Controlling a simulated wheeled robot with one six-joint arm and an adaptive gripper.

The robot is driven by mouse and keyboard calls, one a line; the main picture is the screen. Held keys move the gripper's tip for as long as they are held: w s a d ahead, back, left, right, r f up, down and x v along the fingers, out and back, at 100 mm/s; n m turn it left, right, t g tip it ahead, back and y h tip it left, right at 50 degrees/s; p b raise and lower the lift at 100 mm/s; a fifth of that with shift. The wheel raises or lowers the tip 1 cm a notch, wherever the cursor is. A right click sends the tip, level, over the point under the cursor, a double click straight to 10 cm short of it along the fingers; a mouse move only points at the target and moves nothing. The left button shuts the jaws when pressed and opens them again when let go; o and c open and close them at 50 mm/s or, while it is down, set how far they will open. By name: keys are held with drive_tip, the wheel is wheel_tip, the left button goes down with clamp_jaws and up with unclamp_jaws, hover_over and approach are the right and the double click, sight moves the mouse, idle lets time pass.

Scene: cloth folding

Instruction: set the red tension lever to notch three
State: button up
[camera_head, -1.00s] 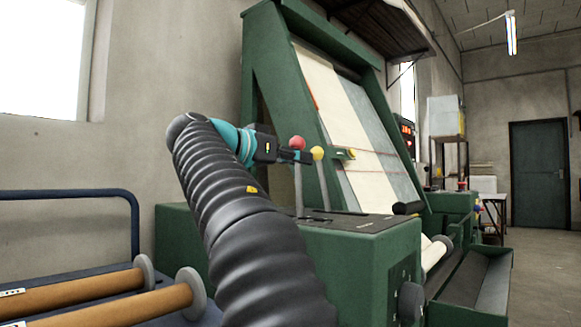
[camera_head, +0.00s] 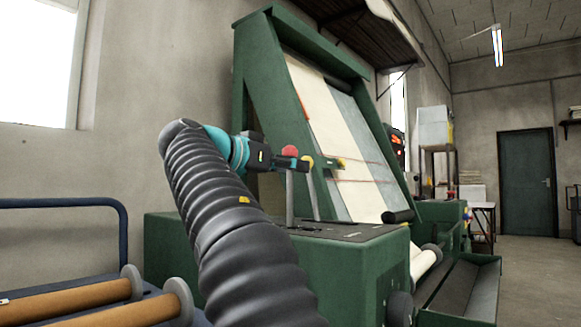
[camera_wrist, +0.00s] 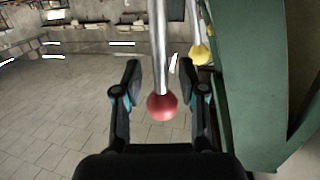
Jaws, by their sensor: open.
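The red tension lever has a round red knob (camera_head: 290,151) on a metal rod that rises from the slotted top of a green control box. My gripper (camera_head: 292,163) is at the knob, just under its top in the head view. In the wrist view my gripper (camera_wrist: 160,78) is open, with one finger on each side of the red knob (camera_wrist: 162,106). Gaps show between knob and fingers. The lever's notch cannot be read. A second lever with a yellow knob (camera_head: 307,161) stands just to the right.
The green control box (camera_head: 345,262) belongs to a tall green frame (camera_head: 262,105) carrying pale cloth (camera_head: 335,140). A blue-railed cart (camera_head: 122,215) with brown rolls (camera_head: 80,298) stands at the left. In the wrist view, a green panel (camera_wrist: 250,80) is close on the right.

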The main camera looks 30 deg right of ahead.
drive_tip(key=s+a+r, duration=0.1)
drive_tip(key=a, duration=1)
drive_tip(key=shift+s+a+r, duration=0.15)
drive_tip(key=shift+s+a, duration=0.25)
